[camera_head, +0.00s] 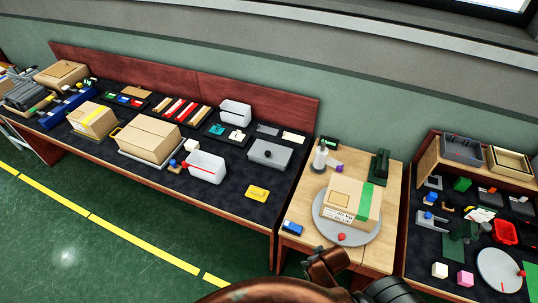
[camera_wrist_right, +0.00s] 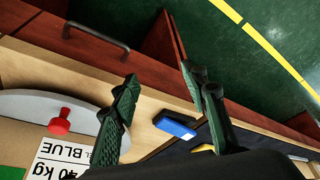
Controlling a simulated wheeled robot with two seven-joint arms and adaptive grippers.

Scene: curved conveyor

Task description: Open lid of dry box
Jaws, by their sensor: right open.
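A grey box (camera_head: 270,153) with a flat top and a small dark knob stands on the dark bench, right of the white bins; it looks shut. I cannot tell for sure that it is the dry box. My right arm shows at the bottom of the head view, in front of the small wooden table and well apart from the grey box. In the right wrist view my right gripper (camera_wrist_right: 165,97) has its green fingers apart with nothing between them, above the small table's front edge. The left gripper is not in view.
A carton (camera_head: 351,199) with green tape stands on a grey round plate (camera_head: 325,222), with a red knob at its front. A blue block (camera_head: 292,228) lies at the table's corner and shows between the fingers' direction in the wrist view (camera_wrist_right: 175,127). A yellow item (camera_head: 257,192) lies before the grey box.

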